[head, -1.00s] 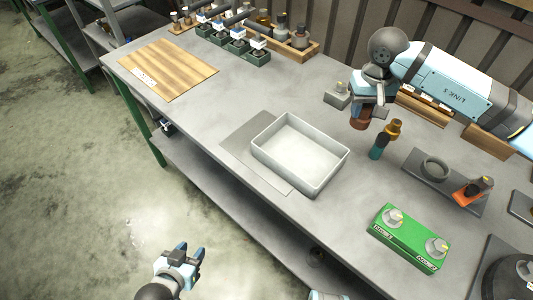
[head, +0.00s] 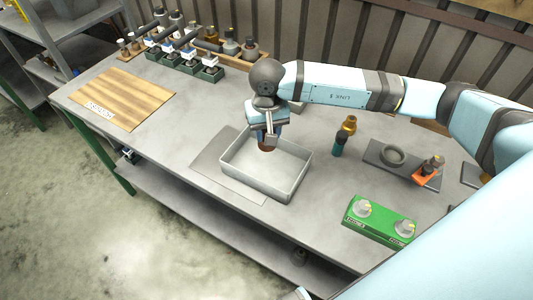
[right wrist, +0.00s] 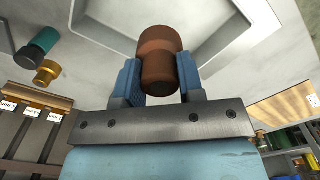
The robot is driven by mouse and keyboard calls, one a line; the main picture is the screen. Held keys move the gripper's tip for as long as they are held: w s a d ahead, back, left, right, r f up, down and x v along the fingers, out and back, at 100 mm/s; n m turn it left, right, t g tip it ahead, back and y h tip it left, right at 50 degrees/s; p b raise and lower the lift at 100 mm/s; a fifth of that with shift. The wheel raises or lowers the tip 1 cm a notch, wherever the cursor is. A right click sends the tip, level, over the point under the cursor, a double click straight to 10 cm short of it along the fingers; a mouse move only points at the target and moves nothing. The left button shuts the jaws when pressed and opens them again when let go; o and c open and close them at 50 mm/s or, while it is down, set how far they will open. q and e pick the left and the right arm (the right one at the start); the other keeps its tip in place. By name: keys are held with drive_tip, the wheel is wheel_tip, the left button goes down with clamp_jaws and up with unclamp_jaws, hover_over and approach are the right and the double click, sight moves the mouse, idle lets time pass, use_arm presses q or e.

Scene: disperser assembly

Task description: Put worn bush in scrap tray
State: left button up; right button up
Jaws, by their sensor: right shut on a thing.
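The worn bush (right wrist: 158,62) is a brown, stepped cylinder. My right gripper (right wrist: 160,85) is shut on it, with one blue finger on each side. In the head view the bush (head: 266,147) hangs under my right gripper (head: 268,133), over the back left part of the scrap tray. The scrap tray (head: 264,191) is a pale grey, empty-looking open box on a flat grey mat. It also shows in part in the right wrist view (right wrist: 222,50). My left gripper is not in view now.
A green block (head: 380,222) with two knobs is at front right. A wooden board (head: 120,98) lies at the left.

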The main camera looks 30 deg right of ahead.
wheel_tip(320, 180, down, 6)
wheel_tip(320, 180, down, 4)
drive_tip(key=shift+r+p, duration=0.1)
drive_tip(key=shift+p, duration=0.35)
drive_tip(key=shift+f+b, duration=0.25)
drive_tip(key=shift+b, duration=0.05)
drive_tip(key=o, duration=1.1)
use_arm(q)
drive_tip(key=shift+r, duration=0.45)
use_arm(e)
drive_tip(key=shift+r, duration=0.1)
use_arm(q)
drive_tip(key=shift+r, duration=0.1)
use_arm(e)
drive_tip(key=shift+r+p, duration=0.25)
drive_tip(key=shift+p, duration=0.15)
drive_tip(key=shift+w+r, duration=0.1)
drive_tip(key=shift+r, duration=0.3)
use_arm(q)
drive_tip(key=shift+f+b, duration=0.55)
drive_tip(key=shift+b, duration=0.15)
use_arm(e)
wheel_tip(320, 180, up, 11)
